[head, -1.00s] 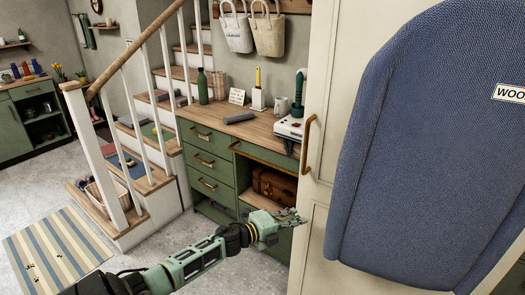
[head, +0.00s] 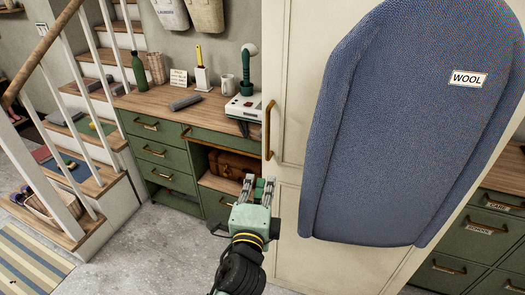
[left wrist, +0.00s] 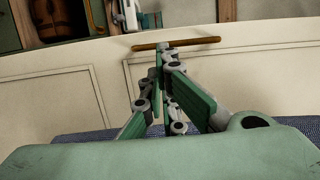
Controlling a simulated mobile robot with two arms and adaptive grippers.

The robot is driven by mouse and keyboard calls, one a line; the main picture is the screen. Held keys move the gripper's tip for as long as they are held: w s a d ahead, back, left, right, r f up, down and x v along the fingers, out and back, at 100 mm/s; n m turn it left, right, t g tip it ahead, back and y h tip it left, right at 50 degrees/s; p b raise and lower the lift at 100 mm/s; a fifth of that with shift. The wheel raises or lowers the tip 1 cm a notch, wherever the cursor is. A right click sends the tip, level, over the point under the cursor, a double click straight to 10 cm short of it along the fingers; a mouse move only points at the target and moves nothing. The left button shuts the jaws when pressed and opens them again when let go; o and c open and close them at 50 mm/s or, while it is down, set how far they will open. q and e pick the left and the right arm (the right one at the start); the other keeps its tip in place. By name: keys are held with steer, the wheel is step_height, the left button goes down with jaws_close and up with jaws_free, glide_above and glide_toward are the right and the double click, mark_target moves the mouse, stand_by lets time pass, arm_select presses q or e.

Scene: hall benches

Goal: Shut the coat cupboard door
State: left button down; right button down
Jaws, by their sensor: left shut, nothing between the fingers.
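The cream coat cupboard door (head: 345,262) stands upright at centre right in the head view. It stands out past the counter, and no cupboard inside shows, so I cannot tell how far it is open. Its brass handle (head: 268,130) is a vertical bar near the door's left edge; it also shows in the left wrist view (left wrist: 195,42). A large blue fabric-covered shape labelled WOOL (head: 400,140) covers much of the door. My left gripper (head: 258,184) is shut and empty, below the handle and left of the door's lower panel. My right gripper is not in view.
A green counter (head: 165,155) with a wooden top is left of the door, with a toolbox-brown case (head: 235,166) in its open shelf. Stairs (head: 85,125) rise at the left. Green drawers (head: 490,225) are at the right. Grey floor (head: 140,255) is clear in front.

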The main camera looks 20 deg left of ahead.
mark_target(267, 148)
arm_select(q)
steer(key=p+x, duration=0.2)
steer(key=x, duration=1)
steer(key=shift+w+a+f+p, duration=0.1)
steer(key=shift+w+p, duration=0.2)
steer(key=shift+w, duration=0.05)
